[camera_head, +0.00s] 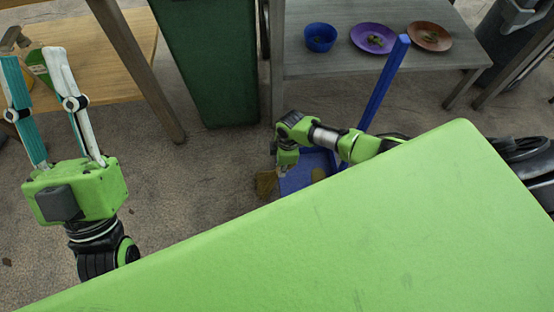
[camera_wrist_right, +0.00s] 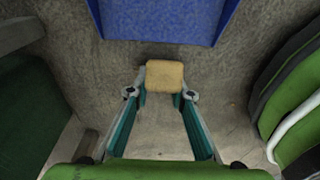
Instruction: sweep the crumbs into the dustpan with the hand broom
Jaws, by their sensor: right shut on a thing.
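The blue dustpan (camera_head: 296,182) lies on the floor beyond the green surface, and a long blue handle (camera_head: 385,88) rises beside it. A brownish patch (camera_head: 318,174) shows in the pan; I cannot tell whether it is crumbs. My right gripper (camera_wrist_right: 164,92) is shut on a tan block-like piece, apparently the hand broom (camera_wrist_right: 165,74). The broom also shows as a brown piece (camera_head: 267,183) left of the pan. The pan (camera_wrist_right: 165,20) is at the top of the right wrist view. My left gripper (camera_head: 33,62) is open and empty, at the left. No separate crumbs are distinguishable.
A grey table (camera_head: 350,65) at the back holds a blue bowl (camera_head: 320,37), a purple plate (camera_head: 364,46) and a brown plate (camera_head: 443,45). A green bin (camera_head: 215,70) stands left of it. A wooden table (camera_head: 140,35) is at upper left. Floor between is clear.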

